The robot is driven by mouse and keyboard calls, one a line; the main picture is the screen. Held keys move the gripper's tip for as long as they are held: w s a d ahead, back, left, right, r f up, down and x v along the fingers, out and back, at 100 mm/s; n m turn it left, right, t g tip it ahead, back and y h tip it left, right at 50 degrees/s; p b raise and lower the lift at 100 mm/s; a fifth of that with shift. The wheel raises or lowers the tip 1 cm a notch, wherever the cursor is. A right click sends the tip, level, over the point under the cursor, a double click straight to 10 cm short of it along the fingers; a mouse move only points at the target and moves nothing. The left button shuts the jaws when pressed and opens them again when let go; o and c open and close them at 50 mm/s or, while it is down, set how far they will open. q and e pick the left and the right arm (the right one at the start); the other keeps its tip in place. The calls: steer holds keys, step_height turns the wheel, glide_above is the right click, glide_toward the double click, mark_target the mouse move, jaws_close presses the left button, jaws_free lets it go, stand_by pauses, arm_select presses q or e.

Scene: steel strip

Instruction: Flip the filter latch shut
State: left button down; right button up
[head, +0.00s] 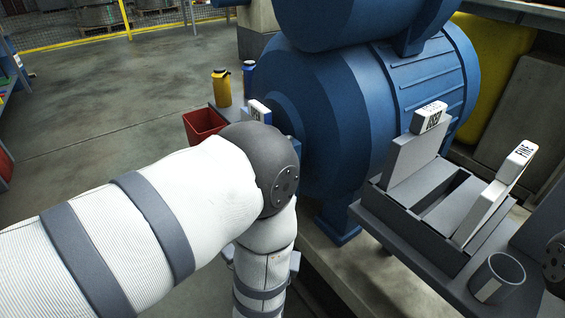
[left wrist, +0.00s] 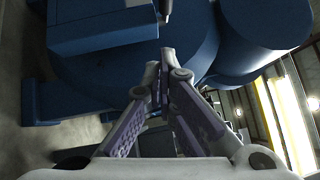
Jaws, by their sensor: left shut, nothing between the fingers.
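My left gripper (left wrist: 161,62) is shut with nothing between its fingers in the left wrist view. Its tips point at the large blue machine (left wrist: 100,70). A small rod-like piece with a dark upper part and a pale tip (left wrist: 166,12) shows just beyond the fingertips, against the blue surface; I cannot tell whether it is the filter latch. In the head view the blue machine (head: 335,110) stands in the middle, and my left arm crosses in front of it, with the gripper out of sight. No filter latch can be made out there. My right gripper is not in view.
A grey tray (head: 415,245) at the right holds upright boards labelled USED (head: 430,118) and FINE (head: 518,160); a grey cup (head: 497,278) stands beside them. A yellow bottle (head: 221,88) and a red bin (head: 201,125) are left of the machine. Open floor lies left.

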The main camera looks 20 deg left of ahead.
arm_select(q)
steer(key=w+a+r+b, duration=0.2)
steer(key=w+a+b, duration=0.1)
steer(key=w, duration=0.8)
steer(key=shift+a+r, duration=0.2)
steer(key=shift+a, duration=0.25)
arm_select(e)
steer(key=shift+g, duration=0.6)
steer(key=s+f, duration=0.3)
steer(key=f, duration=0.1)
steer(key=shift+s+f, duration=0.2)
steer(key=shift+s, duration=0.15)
arm_select(q)
steer(key=shift+w, duration=0.15)
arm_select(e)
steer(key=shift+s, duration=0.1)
